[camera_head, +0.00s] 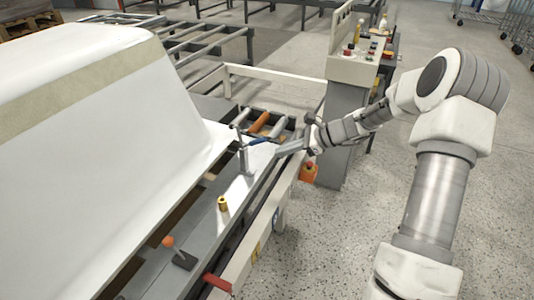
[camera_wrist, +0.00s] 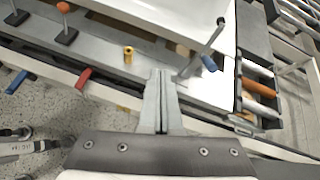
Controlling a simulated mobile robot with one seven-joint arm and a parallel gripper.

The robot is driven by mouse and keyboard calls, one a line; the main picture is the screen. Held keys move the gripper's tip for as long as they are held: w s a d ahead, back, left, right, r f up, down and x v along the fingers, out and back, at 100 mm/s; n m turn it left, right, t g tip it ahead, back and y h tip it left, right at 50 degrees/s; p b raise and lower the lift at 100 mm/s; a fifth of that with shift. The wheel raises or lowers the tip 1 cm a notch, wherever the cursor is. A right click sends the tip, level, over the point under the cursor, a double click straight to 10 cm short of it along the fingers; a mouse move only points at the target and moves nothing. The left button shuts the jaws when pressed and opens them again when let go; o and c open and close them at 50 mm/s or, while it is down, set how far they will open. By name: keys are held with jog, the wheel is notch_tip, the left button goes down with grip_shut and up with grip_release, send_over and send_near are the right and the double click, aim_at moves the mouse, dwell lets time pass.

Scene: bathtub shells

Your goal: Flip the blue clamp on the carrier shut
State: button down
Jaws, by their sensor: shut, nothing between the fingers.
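The blue clamp (camera_head: 258,140) stands on the carrier (camera_head: 203,240) at the shell's far right corner, with a grey upright post and a blue-ended lever. In the wrist view its blue handle (camera_wrist: 208,63) lies right of my fingers, and a grey bar rises toward the shell. My gripper (camera_head: 281,150) is shut and empty, just right of the clamp and above the carrier's edge. In the wrist view the closed fingertips (camera_wrist: 160,74) point at the carrier, apart from the blue handle in the picture. I cannot tell the exact height gap.
The white tub shell (camera_head: 110,110) fills the left. A brass cylinder (camera_head: 222,203), an orange-knobbed part (camera_head: 168,241) and a red handle (camera_head: 217,281) sit along the carrier. A control console (camera_head: 355,60) stands behind my arm.

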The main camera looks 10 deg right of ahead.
jog(key=w+d+f+m+t+y+b, duration=0.1)
jog(key=w+d+f+m+t+b, duration=0.1)
jog(key=w+d+f+m, duration=0.3)
notch_tip(320, 180, down, 3)
jog(key=shift+d+f+m+t+b, duration=0.2)
jog(key=shift+d+m+t+b, duration=0.1)
jog(key=shift+d+m+t, duration=0.35)
jog(key=shift+a, duration=0.15)
jog(key=w+a+b, duration=0.3)
jog(key=w+a, duration=0.4)
jog(key=a, duration=0.1)
jog(key=shift+w+a+f, duration=0.15)
jog(key=shift+w+a, duration=0.1)
jog(key=shift+w, duration=0.15)
jog(key=shift+a+r+h+p, duration=0.1)
jog(key=shift+r+h+p, duration=0.25)
jog(key=shift+p, duration=0.6)
